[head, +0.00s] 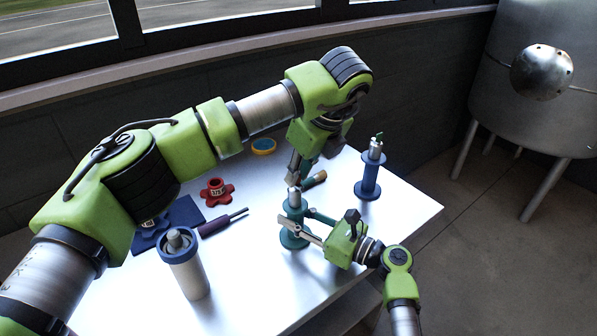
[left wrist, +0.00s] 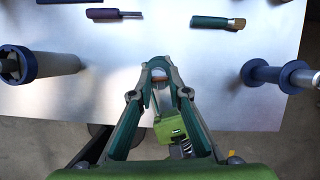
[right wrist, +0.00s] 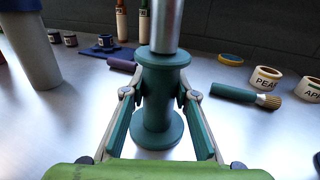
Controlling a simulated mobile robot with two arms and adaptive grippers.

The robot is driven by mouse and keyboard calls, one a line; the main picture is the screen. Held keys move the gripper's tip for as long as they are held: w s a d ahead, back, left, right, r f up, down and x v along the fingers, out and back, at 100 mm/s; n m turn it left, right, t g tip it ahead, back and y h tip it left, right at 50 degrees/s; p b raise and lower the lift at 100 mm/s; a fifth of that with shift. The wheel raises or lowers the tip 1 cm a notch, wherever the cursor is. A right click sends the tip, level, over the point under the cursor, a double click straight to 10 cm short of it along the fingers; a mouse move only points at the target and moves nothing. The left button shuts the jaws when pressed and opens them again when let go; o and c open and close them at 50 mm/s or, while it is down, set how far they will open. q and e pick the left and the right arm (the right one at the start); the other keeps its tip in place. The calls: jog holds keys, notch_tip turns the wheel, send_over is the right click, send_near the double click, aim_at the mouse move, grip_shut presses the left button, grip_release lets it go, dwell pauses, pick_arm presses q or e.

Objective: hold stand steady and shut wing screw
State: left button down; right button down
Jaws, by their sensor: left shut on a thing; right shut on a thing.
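The teal spool-shaped stand (head: 293,241) is upright on the white table, with a grey metal post (right wrist: 166,25) rising from its top. My right gripper (right wrist: 160,98) is shut on the stand's narrow waist, between its two flanges. In the head view my right gripper (head: 296,224) reaches the stand from the right. My left gripper (head: 295,184) points down at the top of the post. In the left wrist view its fingertips (left wrist: 158,72) are closed together around a small piece there. The wing screw is mostly hidden between these fingers.
A blue stand (head: 370,172) with a green wing on top is at the right. A white cylinder with a blue rim (head: 187,266), a purple-handled tool (head: 216,225), a red knob (head: 217,191) and a teal brush (right wrist: 240,94) lie around. The front of the table is clear.

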pick_arm(q)
jog(key=c, duration=1.9)
grip_release()
jog(key=shift+r, duration=0.1)
jog(key=v, duration=1.1)
jog(key=shift+s+d+r, duration=0.15)
jog(key=shift+s+r, duration=0.05)
jog(key=shift+r, duration=0.15)
pick_arm(e)
jog(key=c, duration=1.6)
grip_release()
jog(key=shift+o, duration=0.2)
